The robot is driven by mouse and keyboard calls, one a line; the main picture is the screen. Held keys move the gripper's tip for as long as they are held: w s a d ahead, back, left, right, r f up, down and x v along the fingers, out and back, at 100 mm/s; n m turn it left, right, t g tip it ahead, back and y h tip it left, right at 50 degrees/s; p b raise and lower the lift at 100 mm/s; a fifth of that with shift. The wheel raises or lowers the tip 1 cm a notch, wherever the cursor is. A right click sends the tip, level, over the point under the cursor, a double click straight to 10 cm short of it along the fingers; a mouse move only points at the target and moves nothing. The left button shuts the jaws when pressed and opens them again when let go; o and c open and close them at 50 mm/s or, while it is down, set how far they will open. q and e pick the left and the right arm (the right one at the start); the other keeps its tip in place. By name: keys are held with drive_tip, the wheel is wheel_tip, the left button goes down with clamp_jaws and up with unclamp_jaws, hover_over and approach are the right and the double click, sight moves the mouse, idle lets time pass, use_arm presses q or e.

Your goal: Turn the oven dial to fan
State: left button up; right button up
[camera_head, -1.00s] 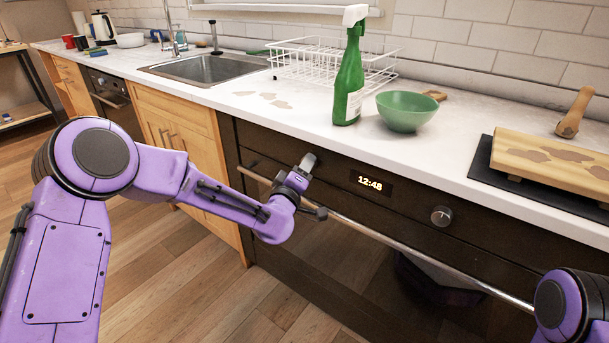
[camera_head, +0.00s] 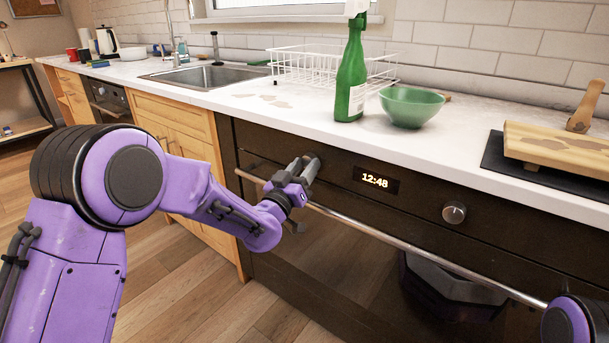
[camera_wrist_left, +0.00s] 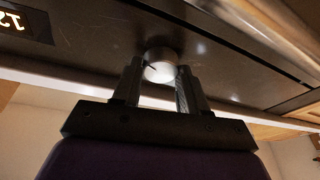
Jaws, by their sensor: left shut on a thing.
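The oven (camera_head: 330,250) has a dark front with a control panel along its top. My left gripper (camera_head: 304,168) is at the left end of this panel, shut on the left oven dial (camera_wrist_left: 161,70). In the left wrist view, the silver dial sits between the two fingers (camera_wrist_left: 158,82), with a small dark mark on its face. In the head view the fingers mostly hide this dial. A second dial (camera_head: 454,212) is free, right of the clock display (camera_head: 376,180) reading 12:48. My right gripper is out of view; only part of my right arm shows at the lower right.
A long metal handle bar (camera_head: 390,240) runs across the oven just below the panel. On the counter above stand a green spray bottle (camera_head: 350,85), a green bowl (camera_head: 411,108), a white dish rack (camera_head: 300,68) and a wooden board (camera_head: 555,143).

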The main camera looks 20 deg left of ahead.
use_arm(q)
drive_tip(key=shift+f+m+h+b, duration=0.15)
drive_tip(key=shift+m+h+b, duration=0.2)
drive_tip(key=shift+m, duration=0.45)
drive_tip(key=o, duration=1.1)
drive_tip(key=shift+c, duration=0.2)
drive_tip(key=v, duration=1)
drive_tip(key=shift+s+b, duration=0.3)
drive_tip(key=shift+a, duration=0.1)
